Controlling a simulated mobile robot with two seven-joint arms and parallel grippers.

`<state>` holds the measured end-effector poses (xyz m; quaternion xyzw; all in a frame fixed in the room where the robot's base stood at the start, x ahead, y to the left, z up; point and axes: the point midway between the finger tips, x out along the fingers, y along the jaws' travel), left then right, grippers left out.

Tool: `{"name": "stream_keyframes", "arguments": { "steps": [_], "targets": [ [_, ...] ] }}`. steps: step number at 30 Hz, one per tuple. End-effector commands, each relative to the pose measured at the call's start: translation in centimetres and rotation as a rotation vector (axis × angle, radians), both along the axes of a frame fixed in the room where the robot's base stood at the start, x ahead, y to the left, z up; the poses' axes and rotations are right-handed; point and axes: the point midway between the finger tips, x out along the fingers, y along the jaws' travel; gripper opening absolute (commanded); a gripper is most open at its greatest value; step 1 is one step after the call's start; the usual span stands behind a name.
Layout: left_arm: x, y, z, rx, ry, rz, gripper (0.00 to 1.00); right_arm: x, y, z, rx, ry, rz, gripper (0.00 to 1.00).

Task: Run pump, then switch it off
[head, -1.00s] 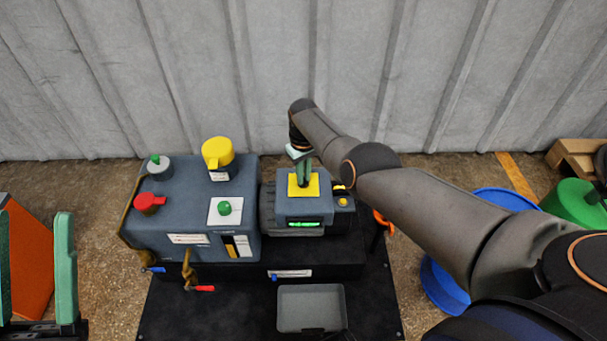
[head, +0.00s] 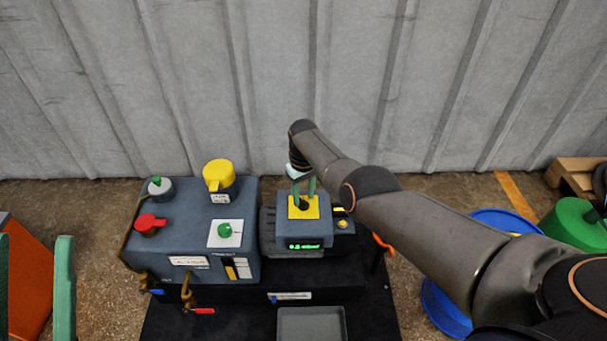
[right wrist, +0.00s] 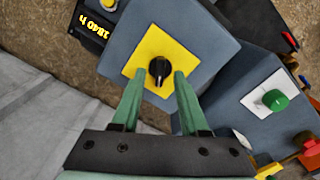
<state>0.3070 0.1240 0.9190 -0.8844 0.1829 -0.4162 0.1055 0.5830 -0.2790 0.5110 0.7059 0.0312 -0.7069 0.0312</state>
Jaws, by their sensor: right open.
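The pump unit (head: 272,232) is a blue-grey box on the right of the machine, with a lit green display (head: 304,246) whose text is too small to read. On its top, a black knob (right wrist: 158,68) sits on a yellow plate (head: 310,213). My right gripper (head: 303,197) points down at the knob. In the right wrist view its open green fingers (right wrist: 160,76) end on either side of the knob, with gaps visible; whether they reach down around it I cannot tell. My left gripper (head: 35,285) is open and empty at the left edge.
The larger box on the left carries a green button (head: 224,230) on a white plate, a yellow knob (head: 219,175), a red knob (head: 149,224) and a grey knob with a green top (head: 158,188). A grey tray (head: 312,325) lies in front. Red-handled (head: 203,310) and blue-handled valves stick out front.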

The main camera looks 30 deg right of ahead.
Motion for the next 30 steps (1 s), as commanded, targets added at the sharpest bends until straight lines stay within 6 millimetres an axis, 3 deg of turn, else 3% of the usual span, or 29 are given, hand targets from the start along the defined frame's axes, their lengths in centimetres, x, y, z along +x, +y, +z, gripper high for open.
{"name": "stream_keyframes", "arguments": {
  "steps": [3,4,9,15,23,30],
  "targets": [
    [-0.1,0.2,2.4,0.012,-0.017,0.017,0.5,0.0,0.0,2.4,-0.001,-0.001,0.001,0.44],
    [0.4,0.4,1.9,0.01,0.013,0.031,0.5,0.0,0.0,2.6,-0.001,-0.001,0.001,0.44],
    [4.0,1.1,-2.2,0.017,0.253,0.09,0.5,0.0,0.0,4.6,-0.001,-0.002,0.001,0.44],
    [6.0,1.5,-6.9,0.018,0.461,0.122,0.5,0.0,0.0,5.4,0.0,0.0,0.001,0.44],
    [7.2,2.0,-13.3,0.027,0.728,0.157,0.5,0.0,0.0,6.9,0.0,-0.001,0.001,0.44],
    [6.7,2.2,-19.2,0.037,0.974,0.181,0.5,0.0,0.0,8.4,0.0,-0.002,0.001,0.44]
  ]
}}
